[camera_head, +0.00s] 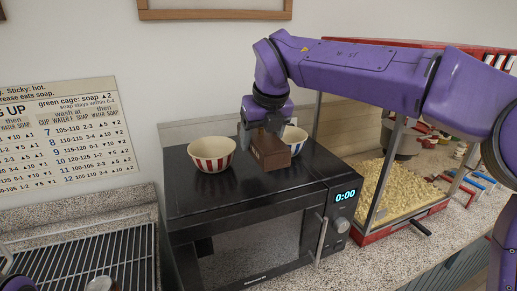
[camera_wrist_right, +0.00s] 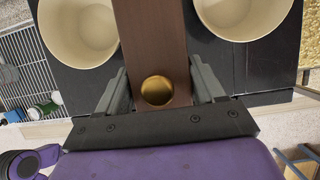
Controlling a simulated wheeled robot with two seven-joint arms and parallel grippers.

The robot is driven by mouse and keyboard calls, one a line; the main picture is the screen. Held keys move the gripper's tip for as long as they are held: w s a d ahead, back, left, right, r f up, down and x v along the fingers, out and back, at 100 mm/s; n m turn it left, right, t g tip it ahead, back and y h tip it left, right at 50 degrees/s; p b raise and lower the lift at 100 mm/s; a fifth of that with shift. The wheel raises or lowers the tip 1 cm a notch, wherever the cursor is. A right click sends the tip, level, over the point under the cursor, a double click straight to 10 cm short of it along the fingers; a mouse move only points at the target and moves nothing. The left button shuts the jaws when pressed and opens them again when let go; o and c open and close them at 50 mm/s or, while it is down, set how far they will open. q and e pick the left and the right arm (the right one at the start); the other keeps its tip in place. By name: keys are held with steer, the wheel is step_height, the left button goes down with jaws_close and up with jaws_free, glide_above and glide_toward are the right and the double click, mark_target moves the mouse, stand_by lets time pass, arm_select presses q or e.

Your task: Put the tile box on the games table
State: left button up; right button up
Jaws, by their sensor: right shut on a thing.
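The tile box, a brown wooden box (camera_head: 271,152), is on or just above the top of the black microwave, between two bowls; I cannot tell whether it touches the top. My right gripper (camera_head: 264,128) comes down from above and is shut on it. In the right wrist view, the box (camera_wrist_right: 152,45) lies between the two fingers (camera_wrist_right: 158,88), with a round brass disc on its face. A purple part of my left arm shows at the lower left of the head view, but its gripper is not visible. The games table is not in view.
A red-striped bowl (camera_head: 212,154) and a blue-striped bowl (camera_head: 294,139) stand close on either side of the box on the microwave (camera_head: 245,205). A popcorn machine (camera_head: 397,190) stands to the right. A wire rack (camera_head: 90,255) lies on the counter at left.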

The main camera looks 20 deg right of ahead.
mark_target(257, 166)
steer(key=f, duration=0.1)
steer(key=w+f, duration=0.1)
steer(key=w+f+p, duration=0.1)
steer(key=shift+w+d+f, duration=0.1)
steer(key=shift+w+d, duration=0.15)
steer(key=shift+d, duration=0.05)
steer(key=p+x, duration=0.1)
steer(key=x, duration=0.2)
steer(key=shift+s+f+p, duration=0.3)
steer(key=shift+p, duration=0.1)
steer(key=shift+s+f+b, duration=0.1)
steer(key=shift+f+b, duration=0.2)
steer(key=o, duration=1.3)
steer(key=shift+o, duration=0.2)
